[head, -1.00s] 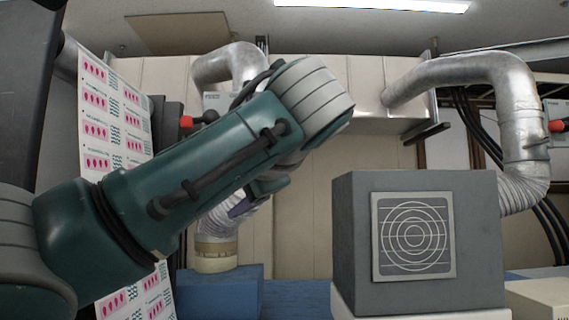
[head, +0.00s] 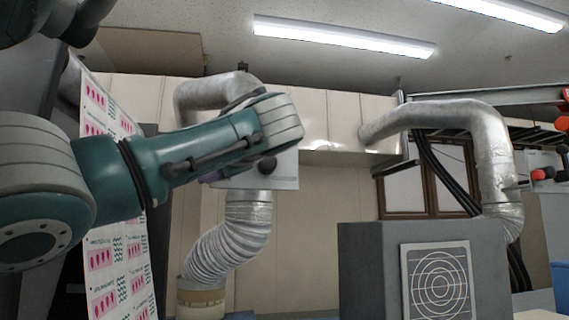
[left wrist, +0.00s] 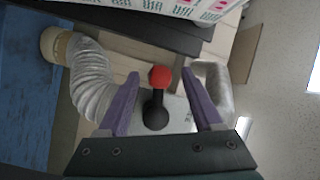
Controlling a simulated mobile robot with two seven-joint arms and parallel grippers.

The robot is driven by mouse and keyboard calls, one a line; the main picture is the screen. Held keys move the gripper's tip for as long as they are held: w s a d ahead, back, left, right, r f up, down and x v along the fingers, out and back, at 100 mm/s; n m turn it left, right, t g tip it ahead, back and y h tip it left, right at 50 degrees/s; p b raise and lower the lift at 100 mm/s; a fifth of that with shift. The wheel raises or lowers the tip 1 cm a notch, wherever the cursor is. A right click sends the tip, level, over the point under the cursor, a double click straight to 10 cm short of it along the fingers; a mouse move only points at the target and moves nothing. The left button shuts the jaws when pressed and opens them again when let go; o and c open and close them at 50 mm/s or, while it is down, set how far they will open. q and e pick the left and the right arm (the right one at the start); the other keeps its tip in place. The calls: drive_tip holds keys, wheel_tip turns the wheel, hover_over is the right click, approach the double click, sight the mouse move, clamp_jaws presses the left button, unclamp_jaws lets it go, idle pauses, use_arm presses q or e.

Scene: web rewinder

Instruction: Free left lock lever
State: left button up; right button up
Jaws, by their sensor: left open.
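The left lock lever has a red knob (left wrist: 160,77) on a black handle (left wrist: 156,112). In the left wrist view it lies between the two purple fingers of my left gripper (left wrist: 160,72). The fingers are apart, with a gap visible on both sides of the knob; I cannot tell its depth relative to the fingertips. In the head view my left arm crosses from the left and hides this lever and most of the gripper. A pale panel (head: 286,172) shows behind the arm's end. My right gripper is not in view.
A printed web (head: 103,250) hangs at the left, close to my arm. A silver duct (head: 228,247) stands behind the arm. A grey box with a round target grille (head: 375,265) is at lower right. Other red knobs (head: 539,174) show at the far right.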

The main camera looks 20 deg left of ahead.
use_arm(q)
drive_tip(key=shift+x, duration=0.85)
clamp_jaws()
